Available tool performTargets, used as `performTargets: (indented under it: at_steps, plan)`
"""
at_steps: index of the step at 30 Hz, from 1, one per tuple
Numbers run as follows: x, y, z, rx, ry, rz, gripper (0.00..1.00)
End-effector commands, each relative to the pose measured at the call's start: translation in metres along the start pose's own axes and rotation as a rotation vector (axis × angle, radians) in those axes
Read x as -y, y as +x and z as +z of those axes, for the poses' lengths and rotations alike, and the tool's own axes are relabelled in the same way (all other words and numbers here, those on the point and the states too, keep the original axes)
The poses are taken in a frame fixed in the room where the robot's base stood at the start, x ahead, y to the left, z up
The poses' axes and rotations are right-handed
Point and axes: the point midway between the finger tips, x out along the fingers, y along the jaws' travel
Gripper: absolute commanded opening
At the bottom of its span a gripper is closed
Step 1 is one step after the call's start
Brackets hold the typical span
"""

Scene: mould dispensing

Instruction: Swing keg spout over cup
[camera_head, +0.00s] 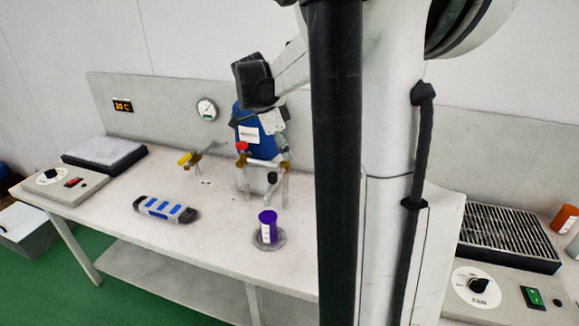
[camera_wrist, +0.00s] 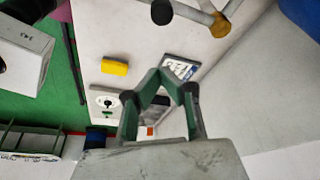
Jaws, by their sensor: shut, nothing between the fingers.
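The blue keg (camera_head: 264,146) with a white label rests on a metal-legged stand (camera_head: 245,180) with brass-coloured joints, in the head view. A red knob (camera_head: 241,146) shows at its front left; a black-ended part (camera_head: 272,178) hangs below. I cannot tell for certain which part is the spout. The purple cup (camera_head: 268,228) stands upright on a round grey disc (camera_head: 281,240), in front of the stand. My gripper (camera_wrist: 166,76) is shut and empty. In the head view it is close to the keg's front right; contact cannot be told. The wrist view shows pale tubes (camera_wrist: 195,14) beyond it.
A yellow-handled fitting (camera_head: 186,158) stands left of the keg. A blue and grey case (camera_head: 166,209) lies on the bench (camera_head: 215,235). A dial unit (camera_head: 55,184) and dark-edged pad (camera_head: 103,153) are at left. A grille (camera_head: 510,238) is at right. Bench around the cup is clear.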

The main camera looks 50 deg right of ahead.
Motion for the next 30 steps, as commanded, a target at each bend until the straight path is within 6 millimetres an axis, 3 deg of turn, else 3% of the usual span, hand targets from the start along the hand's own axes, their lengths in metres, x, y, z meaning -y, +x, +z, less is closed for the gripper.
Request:
performTargets:
  at_steps: [3,9,30]
  plan:
    - [0.002,-0.017,0.000,0.000,-0.001,0.000,0.00]
    - [0.003,-0.029,0.000,0.000,0.000,0.000,0.00]
    - [0.000,-0.032,0.003,0.004,-0.022,-0.008,0.00]
